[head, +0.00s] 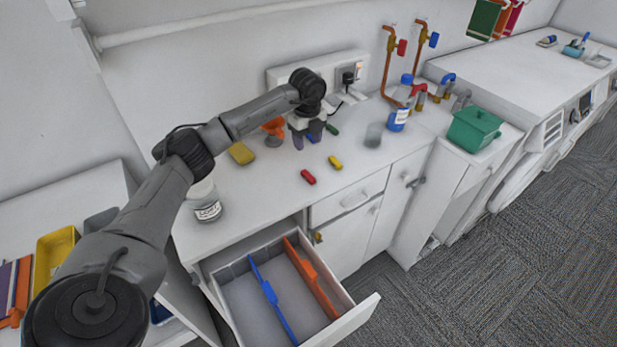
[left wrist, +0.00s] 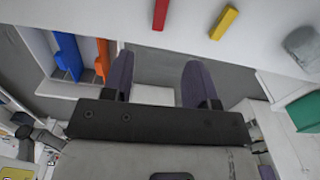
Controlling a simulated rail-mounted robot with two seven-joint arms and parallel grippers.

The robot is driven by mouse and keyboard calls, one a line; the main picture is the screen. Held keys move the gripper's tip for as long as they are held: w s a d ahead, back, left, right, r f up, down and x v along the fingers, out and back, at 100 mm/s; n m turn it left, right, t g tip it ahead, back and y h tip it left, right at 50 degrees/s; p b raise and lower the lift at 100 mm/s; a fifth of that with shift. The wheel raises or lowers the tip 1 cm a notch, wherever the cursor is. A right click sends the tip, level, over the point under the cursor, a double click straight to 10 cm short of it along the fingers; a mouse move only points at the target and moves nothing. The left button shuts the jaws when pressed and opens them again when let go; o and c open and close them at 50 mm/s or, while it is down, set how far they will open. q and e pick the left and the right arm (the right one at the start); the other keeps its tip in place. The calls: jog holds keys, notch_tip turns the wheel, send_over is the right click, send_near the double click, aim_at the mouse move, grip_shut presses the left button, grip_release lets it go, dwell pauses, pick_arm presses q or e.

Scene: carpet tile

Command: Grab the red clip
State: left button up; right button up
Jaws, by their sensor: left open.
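The red clip (head: 308,177) lies on the white countertop (head: 262,205), near its front edge above the drawers. In the left wrist view the red clip (left wrist: 160,14) is at the top edge, partly cut off. My left gripper (head: 307,140) is over the back of the counter, behind the red clip and apart from it. Its two purple fingers are spread, with nothing between them in the left wrist view (left wrist: 158,66). My right gripper does not show.
A yellow clip (head: 335,162) lies right of the red one, and a green clip (head: 333,129) farther back. A grey cup (head: 373,135) and blue-capped bottle (head: 399,118) stand to the right. An open drawer (head: 352,318) with dividers juts out below.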

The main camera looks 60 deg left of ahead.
aim_at(308, 175)
pick_arm(q)
jog(key=f, duration=1.3)
jog(key=shift+d+f, duration=0.2)
jog(key=shift+f, duration=0.1)
jog(key=shift+c, duration=0.2)
grip_shut()
jog(key=shift+r, duration=0.1)
